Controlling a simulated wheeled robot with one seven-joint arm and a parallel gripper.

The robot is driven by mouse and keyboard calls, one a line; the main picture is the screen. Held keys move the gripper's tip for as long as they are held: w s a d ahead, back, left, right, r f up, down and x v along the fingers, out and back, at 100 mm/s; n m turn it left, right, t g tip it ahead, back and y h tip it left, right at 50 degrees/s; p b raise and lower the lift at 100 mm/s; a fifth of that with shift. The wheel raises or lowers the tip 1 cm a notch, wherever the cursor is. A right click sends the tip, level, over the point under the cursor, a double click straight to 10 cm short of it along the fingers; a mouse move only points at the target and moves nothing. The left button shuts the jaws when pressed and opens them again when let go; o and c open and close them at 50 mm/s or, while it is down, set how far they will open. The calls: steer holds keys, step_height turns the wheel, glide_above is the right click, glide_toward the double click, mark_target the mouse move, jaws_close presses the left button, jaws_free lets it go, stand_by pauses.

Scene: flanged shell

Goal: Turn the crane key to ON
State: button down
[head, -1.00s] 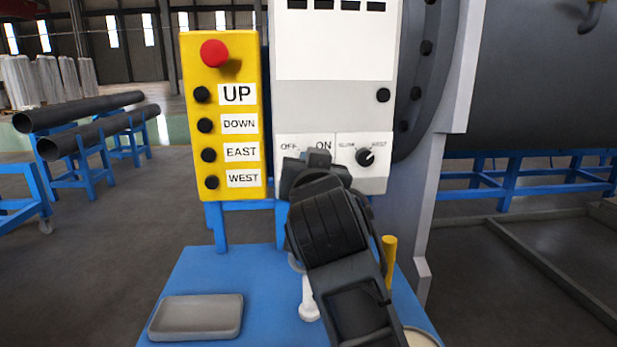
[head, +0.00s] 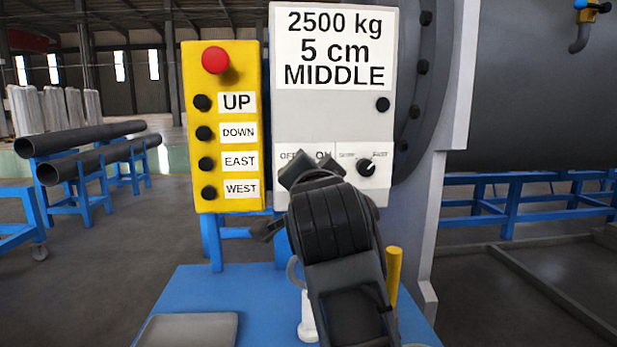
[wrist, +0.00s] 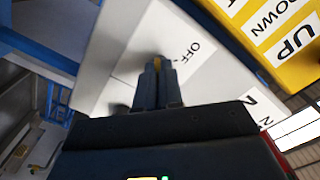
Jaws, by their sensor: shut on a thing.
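The control box (head: 290,120) has a panel marked OFF and ON at its lower left. My gripper (head: 312,168) is at this panel in the head view, rolled to a slant, and hides the key there. In the wrist view my gripper (wrist: 157,85) has its fingers close together on the crane key (wrist: 157,63), of which a small yellowish bit shows at the tips. The display (head: 335,45) reads 2500 kg, 5 cm, MIDDLE.
A yellow button box (head: 225,125) with a red button (head: 215,60) stands left of the control box. A SLOW/FAST knob (head: 366,167) is close right of my gripper. A grey tray (head: 188,330) lies on the blue table (head: 200,285) below.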

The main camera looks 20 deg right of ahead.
stand_by(0.4)
steer(key=c, duration=1.3)
jaws_free()
steer(key=v, duration=0.7)
steer(key=shift+s+a, duration=0.1)
steer(key=shift+s, duration=0.25)
steer(key=shift+s, duration=0.1)
